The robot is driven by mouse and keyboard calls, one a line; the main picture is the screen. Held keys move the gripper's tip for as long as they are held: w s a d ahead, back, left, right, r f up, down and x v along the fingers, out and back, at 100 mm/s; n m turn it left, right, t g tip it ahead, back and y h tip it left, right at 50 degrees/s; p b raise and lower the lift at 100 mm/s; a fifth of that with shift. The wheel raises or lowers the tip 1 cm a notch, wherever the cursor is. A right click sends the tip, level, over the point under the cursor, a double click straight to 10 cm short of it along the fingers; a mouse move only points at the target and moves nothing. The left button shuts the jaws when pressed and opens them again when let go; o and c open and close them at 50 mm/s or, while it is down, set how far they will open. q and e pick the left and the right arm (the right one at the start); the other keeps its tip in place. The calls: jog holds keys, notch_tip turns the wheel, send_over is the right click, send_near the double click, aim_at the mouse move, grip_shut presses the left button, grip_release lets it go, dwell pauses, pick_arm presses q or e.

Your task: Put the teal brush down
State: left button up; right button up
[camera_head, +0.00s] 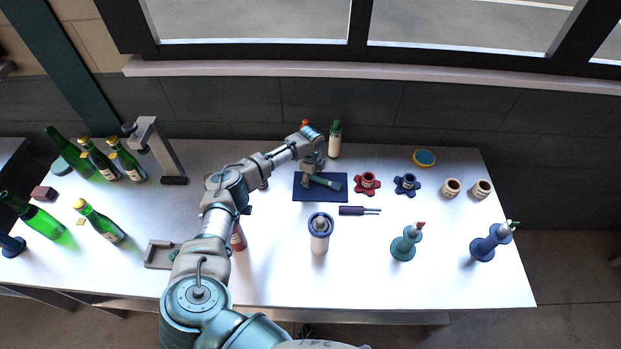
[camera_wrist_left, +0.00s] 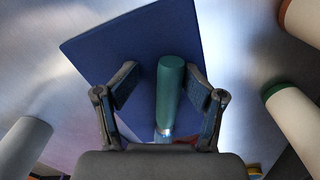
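The teal brush (camera_head: 326,183) appears to lie on the dark blue mat (camera_head: 336,195) at the back middle of the table. My left gripper (camera_head: 313,170) is over the mat, close to the brush. In the left wrist view the brush's teal handle (camera_wrist_left: 170,85) lies between the two fingers of my left gripper (camera_wrist_left: 165,90), with a metal band at its lower end. The fingers stand apart with a gap to the handle, clearest on the left side. My right gripper is in neither view.
A green-capped bottle (camera_head: 335,139) stands just behind the mat. A red star-shaped knob (camera_head: 367,184) and a blue one (camera_head: 407,184) are right of it, and a dark-handled tool (camera_head: 358,211) lies in front.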

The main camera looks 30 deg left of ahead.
pick_arm(q)
jog(key=shift+s+d+r, duration=0.1)
jog(key=shift+d, duration=0.7)
jog(key=shift+a, duration=0.35)
jog(key=shift+r, duration=0.4)
notch_tip(320, 180, up, 12)
jog(key=shift+w, duration=0.2)
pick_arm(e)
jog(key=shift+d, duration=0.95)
